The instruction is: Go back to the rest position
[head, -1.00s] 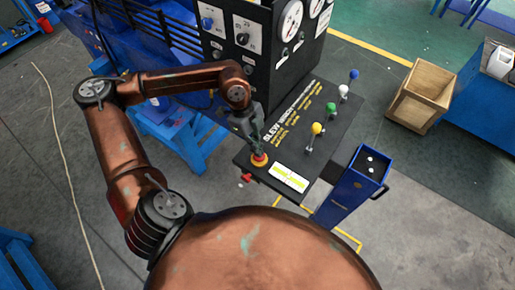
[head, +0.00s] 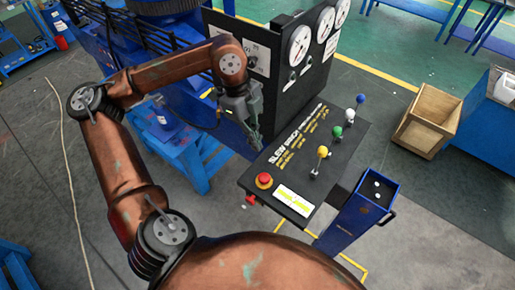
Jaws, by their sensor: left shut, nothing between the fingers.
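My left gripper (head: 256,142) is shut and empty. It hangs above the far left edge of the black control console (head: 331,159), apart from the red stop button (head: 264,181). Levers with yellow (head: 323,152), green (head: 337,131), white (head: 350,114) and blue (head: 360,98) knobs stand in a row on the console. My right gripper is not in view.
A black upright panel with gauges (head: 300,45) stands behind the console. A blue bin (head: 357,213) stands at its right. A wooden crate (head: 428,120) lies further right by a blue bench (head: 490,125). Blue stands (head: 184,149) are behind my left arm. Grey floor lies open at left.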

